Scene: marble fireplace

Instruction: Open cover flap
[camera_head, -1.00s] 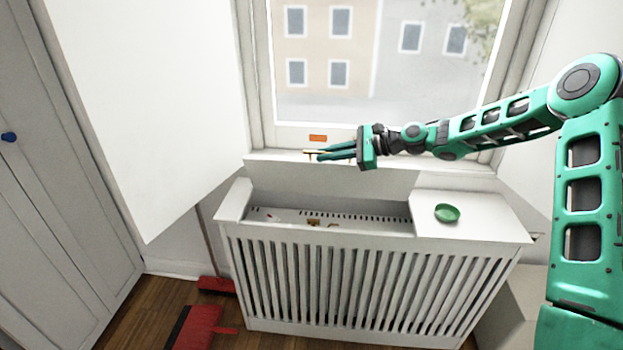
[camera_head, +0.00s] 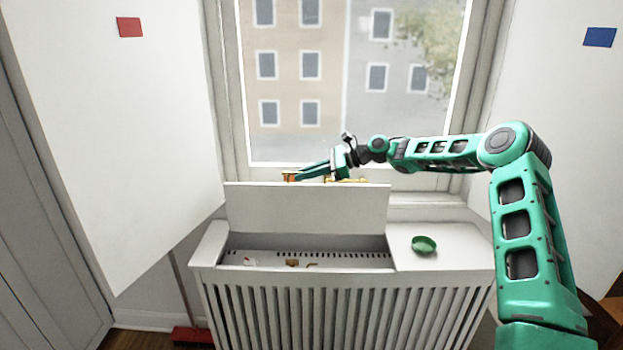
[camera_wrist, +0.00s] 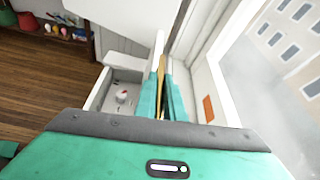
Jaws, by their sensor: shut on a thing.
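The cover flap (camera_head: 305,210) is a white panel on the white slatted radiator cover (camera_head: 345,300). It stands roughly upright at the back of the opening, in front of the window. My gripper (camera_head: 297,174) is at its top edge, reaching in from the right with the fingers pointing left. In the wrist view the two teal fingers (camera_wrist: 163,98) are shut around a thin gold-brown strip (camera_wrist: 161,72) beside the flap's white edge (camera_wrist: 156,50). The exact contact is partly hidden by the fingers. The open compartment (camera_head: 270,255) shows below the flap.
A green bowl (camera_head: 424,245) stands on the fixed right part of the cover top. Small items (camera_head: 292,263) lie inside the compartment. White panels stand left and right of the window (camera_head: 350,80). A red broom head (camera_head: 193,336) is on the floor at left.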

